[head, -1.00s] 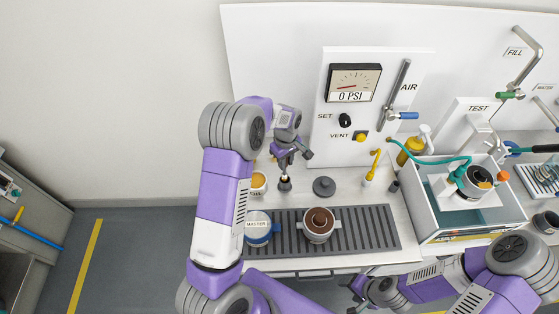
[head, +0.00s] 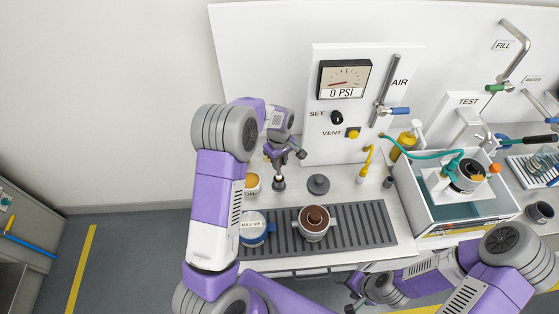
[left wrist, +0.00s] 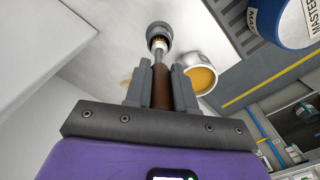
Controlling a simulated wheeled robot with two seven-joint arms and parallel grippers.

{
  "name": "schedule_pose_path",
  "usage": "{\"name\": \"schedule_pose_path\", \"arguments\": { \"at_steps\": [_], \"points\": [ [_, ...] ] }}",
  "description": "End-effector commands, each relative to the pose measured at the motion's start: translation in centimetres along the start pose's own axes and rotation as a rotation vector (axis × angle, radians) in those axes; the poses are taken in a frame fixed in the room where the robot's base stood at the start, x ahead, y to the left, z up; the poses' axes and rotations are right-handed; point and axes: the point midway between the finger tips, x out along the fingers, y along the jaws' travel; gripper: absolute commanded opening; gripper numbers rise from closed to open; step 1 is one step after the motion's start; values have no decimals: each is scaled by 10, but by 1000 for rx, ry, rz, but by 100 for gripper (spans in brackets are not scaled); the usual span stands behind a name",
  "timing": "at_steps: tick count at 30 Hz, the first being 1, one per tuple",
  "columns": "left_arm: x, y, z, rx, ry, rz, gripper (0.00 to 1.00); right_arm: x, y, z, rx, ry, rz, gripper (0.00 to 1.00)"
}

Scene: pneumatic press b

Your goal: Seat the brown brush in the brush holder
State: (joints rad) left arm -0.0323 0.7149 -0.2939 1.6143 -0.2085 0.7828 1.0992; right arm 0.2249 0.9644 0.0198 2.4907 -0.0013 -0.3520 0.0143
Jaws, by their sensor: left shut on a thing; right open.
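My left gripper (head: 284,158) is shut on the brown brush (left wrist: 161,88), whose brown handle shows between the fingers in the left wrist view. The brush points down, away from the gripper. Its pale ferrule and tip meet the mouth of the small dark grey brush holder (left wrist: 159,30), also seen in the head view (head: 279,184). The tip overlaps the holder's opening; how deep it sits I cannot tell. In the head view the gripper hides most of the brush. My right gripper (head: 352,299) is open and empty at the bottom edge, in front of the bench.
A tin with orange contents (head: 252,182) stands close left of the holder, also in the left wrist view (left wrist: 203,78). A grey knobbed lid (head: 318,184) is to the right. The MASTER pot (head: 252,226) and brown-filled pot (head: 313,218) stand on the slatted mat (head: 365,224).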

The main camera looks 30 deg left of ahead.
Motion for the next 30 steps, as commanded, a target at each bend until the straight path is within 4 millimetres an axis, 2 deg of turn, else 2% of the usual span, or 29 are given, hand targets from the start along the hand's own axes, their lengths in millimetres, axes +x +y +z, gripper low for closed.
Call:
{"name": "schedule_pose_path", "arguments": {
  "at_steps": [30],
  "points": [
    [26, 0, 0, 0, 0, 0, 0, 17, 6, -1, 0, 0, 0, 64]
  ]
}}
